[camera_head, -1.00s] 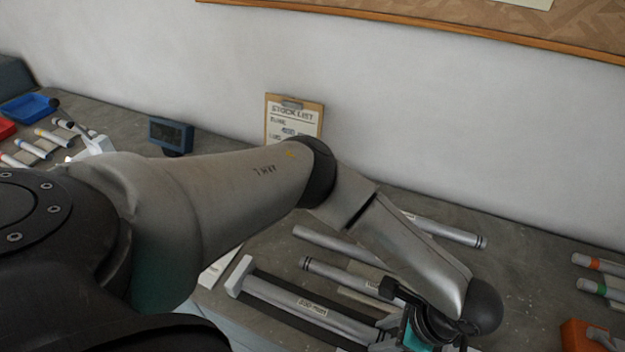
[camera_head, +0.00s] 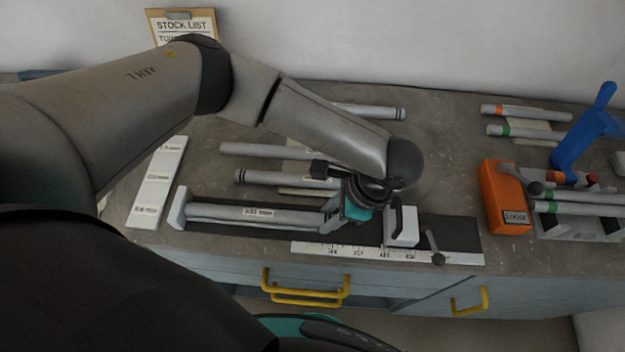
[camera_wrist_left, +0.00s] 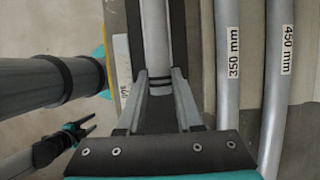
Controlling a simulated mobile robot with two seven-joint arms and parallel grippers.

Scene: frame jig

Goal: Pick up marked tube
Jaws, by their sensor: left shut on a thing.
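A grey tube (camera_head: 225,211) lies in the black jig along the front of the bench, with a small label whose text I cannot read surely. My left gripper (camera_head: 332,218) is shut on its right part. In the left wrist view the tube (camera_wrist_left: 157,35) runs between the fingers (camera_wrist_left: 158,92), and two black bands show near its end. Behind the jig lie other grey tubes (camera_head: 262,150), one with dark bands (camera_head: 272,178). In the wrist view tubes labelled 350 mm (camera_wrist_left: 229,90) and 450 mm (camera_wrist_left: 277,90) lie beside. My right gripper (camera_wrist_left: 90,126) appears there, open and empty.
The jig has a white end block (camera_head: 178,208) at left, a white stop (camera_head: 402,227) at right and a ruler strip (camera_head: 320,249) in front. An orange box (camera_head: 503,195), a blue clamp-like tool (camera_head: 585,135) and colour-banded tubes (camera_head: 525,111) stand right.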

